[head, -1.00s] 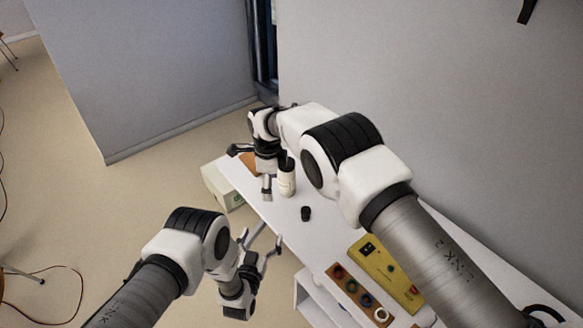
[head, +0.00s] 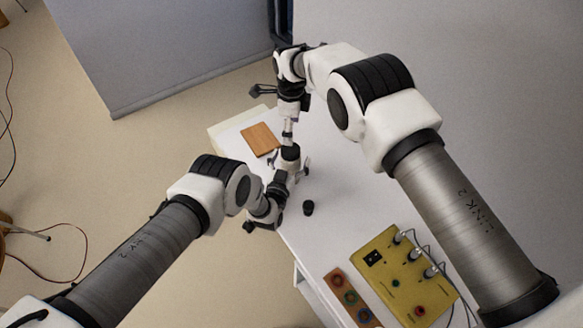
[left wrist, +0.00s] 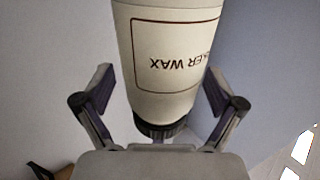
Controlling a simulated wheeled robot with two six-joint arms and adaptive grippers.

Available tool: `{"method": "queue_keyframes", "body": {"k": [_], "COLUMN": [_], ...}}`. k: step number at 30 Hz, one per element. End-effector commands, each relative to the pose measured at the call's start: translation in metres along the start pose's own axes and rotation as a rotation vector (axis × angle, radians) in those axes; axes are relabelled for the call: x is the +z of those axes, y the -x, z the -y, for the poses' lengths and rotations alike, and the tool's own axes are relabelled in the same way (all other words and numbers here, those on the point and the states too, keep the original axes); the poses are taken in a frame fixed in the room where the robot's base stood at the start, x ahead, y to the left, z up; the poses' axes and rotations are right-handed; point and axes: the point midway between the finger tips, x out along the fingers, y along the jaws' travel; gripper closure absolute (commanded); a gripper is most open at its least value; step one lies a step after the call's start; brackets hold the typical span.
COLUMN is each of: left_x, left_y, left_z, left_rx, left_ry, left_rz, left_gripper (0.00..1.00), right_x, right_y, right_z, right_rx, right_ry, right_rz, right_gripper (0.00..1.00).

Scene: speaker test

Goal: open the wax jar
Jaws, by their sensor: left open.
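The wax jar (head: 291,165) is a white cylinder with a black top (head: 290,153), near the table's far end. My left gripper (head: 288,183) is open at the jar and hides part of it. In the left wrist view the jar (left wrist: 172,60) fills the middle between the spread fingers (left wrist: 160,100). Its label with "WAX" appears upside down, its dark end (left wrist: 160,130) toward the bottom. Whether the fingers touch it cannot be told. My right gripper (head: 288,128) points down just above the black top; its finger spacing and any contact are unclear.
A brown square board (head: 260,139) lies at the far end of the white table (head: 345,205). A small black cylinder (head: 308,208) stands near the jar. A yellow box (head: 405,275) with knobs and cables and a brown strip with coloured rings (head: 350,297) lie nearer.

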Motion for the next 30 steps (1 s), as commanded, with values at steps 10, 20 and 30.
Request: {"method": "queue_keyframes", "body": {"k": [10, 20, 30], "left_x": [0.000, 0.000, 0.000], "left_y": [-0.002, -0.001, -0.001], "left_z": [0.000, 0.000, 0.000], "left_rx": [0.000, 0.000, 0.000], "left_ry": [0.000, 0.000, 0.000], "left_rz": [0.001, 0.002, 0.002], "left_gripper": [0.41, 1.00, 1.00], "right_x": [0.000, 0.000, 0.000], "right_y": [0.000, 0.000, -0.013], "right_z": [0.000, 0.000, 0.002], "right_rx": [0.000, 0.001, 0.007], "right_ry": [0.000, -0.068, -0.398], "right_rz": [0.000, 0.000, 0.000], "right_gripper": [0.20, 0.20, 0.20]}}
